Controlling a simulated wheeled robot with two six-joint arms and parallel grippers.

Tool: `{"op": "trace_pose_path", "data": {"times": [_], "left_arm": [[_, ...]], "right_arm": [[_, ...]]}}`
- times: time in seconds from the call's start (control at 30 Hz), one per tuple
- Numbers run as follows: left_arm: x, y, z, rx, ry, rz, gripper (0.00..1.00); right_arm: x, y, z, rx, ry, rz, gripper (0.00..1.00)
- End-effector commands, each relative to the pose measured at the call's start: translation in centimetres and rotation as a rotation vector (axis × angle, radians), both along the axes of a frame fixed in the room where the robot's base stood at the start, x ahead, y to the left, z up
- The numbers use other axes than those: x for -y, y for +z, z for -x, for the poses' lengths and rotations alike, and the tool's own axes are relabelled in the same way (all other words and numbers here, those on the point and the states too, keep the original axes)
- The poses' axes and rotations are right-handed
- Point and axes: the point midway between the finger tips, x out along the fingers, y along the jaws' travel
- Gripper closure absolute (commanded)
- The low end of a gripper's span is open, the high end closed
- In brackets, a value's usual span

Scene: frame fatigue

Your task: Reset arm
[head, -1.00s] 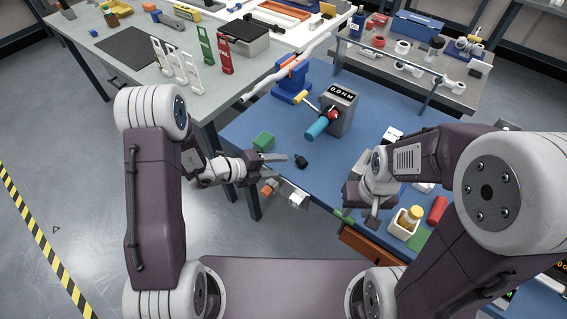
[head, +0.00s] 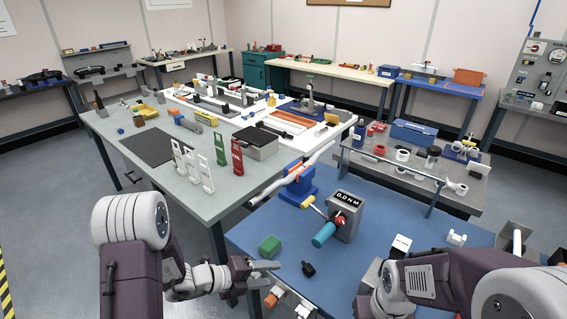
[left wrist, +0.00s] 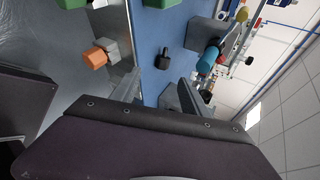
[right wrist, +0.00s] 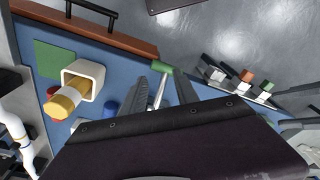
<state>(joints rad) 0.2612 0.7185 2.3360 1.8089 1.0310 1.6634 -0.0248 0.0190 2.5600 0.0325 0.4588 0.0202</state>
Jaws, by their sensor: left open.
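My left gripper (head: 266,273) is open and empty at the near left edge of the blue bench (head: 400,215), beside a black knob-like part (head: 308,269) and a green block (head: 269,246). Its fingers also show in the left wrist view (left wrist: 188,97). My right gripper (right wrist: 160,92) has its fingers apart over the bench's near edge. A green-handled tool (right wrist: 162,67) with a thin pale shaft shows in the gap between them; I cannot tell its depth, and no grip on it shows. In the head view the right fingertips are hidden or cut off.
A grey torque tester (head: 347,214) with a teal-handled tool (head: 324,234) stands on the blue bench. In the right wrist view a white cup (right wrist: 84,79) holds a yellow bottle. A grey table (head: 125,135) and a railed shelf (head: 400,178) stand beyond. Bare floor lies at left.

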Motion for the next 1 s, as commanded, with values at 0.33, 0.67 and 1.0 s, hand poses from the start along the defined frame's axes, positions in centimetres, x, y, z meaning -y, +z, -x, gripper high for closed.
{"op": "trace_pose_path", "data": {"times": [0.33, 0.67, 1.0], "left_arm": [[5.9, 8.3, 9.4, 0.434, -0.748, -0.335, 0.47], [-7.9, 4.7, 16.0, 1.445, -2.572, -0.878, 0.47], [-10.2, 4.4, 14.3, -1.297, 2.239, 0.509, 0.47]], "right_arm": [[0.0, 1.6, 0.0, 0.000, 0.000, 0.000, 0.64], [0.0, 2.0, 0.0, 0.000, 0.000, 0.000, 0.64], [0.0, 2.1, 0.0, 0.000, 0.000, 0.000, 0.64]]}}
